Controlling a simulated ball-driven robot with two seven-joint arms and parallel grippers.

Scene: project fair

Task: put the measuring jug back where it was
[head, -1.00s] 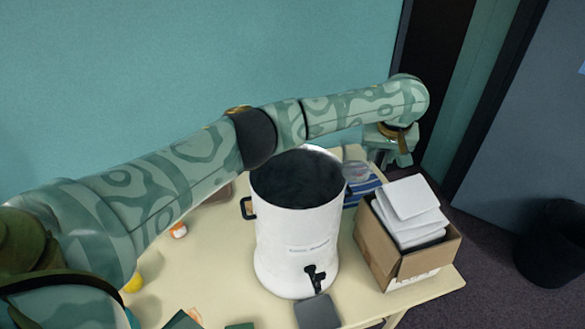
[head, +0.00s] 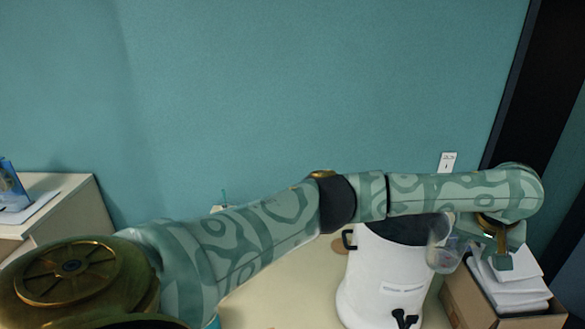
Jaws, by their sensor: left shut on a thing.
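The measuring jug (head: 443,257) is clear and see-through, in the head view at the right. It shows in front of the right edge of a big white drinks urn (head: 385,275). My left gripper (head: 474,240) is shut on the jug at its right side and holds it up, level with the urn's upper part. The exact grip is small and hard to make out. My left arm crosses the view from the lower left and hides part of the urn's rim. My right gripper is not in view.
A cardboard box (head: 466,305) with white papers (head: 510,278) stands right of the urn, just below my left gripper. The cream table top (head: 290,290) left of the urn looks mostly clear. A cabinet (head: 75,210) stands at the far left. The teal wall is behind.

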